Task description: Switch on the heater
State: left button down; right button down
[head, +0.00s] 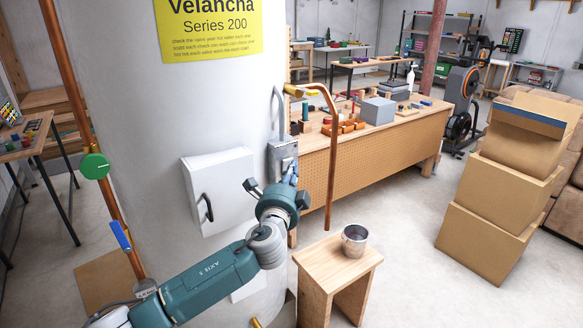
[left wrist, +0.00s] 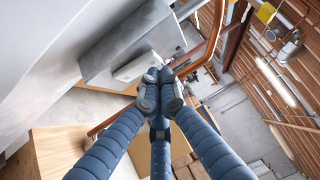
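The heater (head: 150,120) is a large white cylinder with a yellow "Velancha Series 200" label (head: 209,28). A small grey switch box (head: 281,157) is fixed to its right side, with a conduit above. My left gripper (head: 290,174) is at the lower part of this box. In the left wrist view the fingers (left wrist: 160,76) are drawn together at their tips, with nothing seen between them. The grey box (left wrist: 112,52) is just beyond them, and a paler block (left wrist: 135,67) projects from it near the tips. Contact and switch position cannot be told. My right gripper is not in view.
A white panel box (head: 219,188) with a black handle sits left of the gripper. A copper pipe (head: 333,150) hangs at right, above a wooden stool (head: 335,268) with a metal bucket (head: 355,241). A workbench (head: 375,155) and stacked cartons (head: 505,200) stand farther right. Floor between is clear.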

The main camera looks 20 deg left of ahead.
pick_arm(q)
jog(key=shift+w, duration=0.1)
jog(key=shift+w+a+r+n+g+p, duration=0.15)
jog(key=shift+a+n+g+p, duration=0.2)
jog(key=shift+p, duration=0.8)
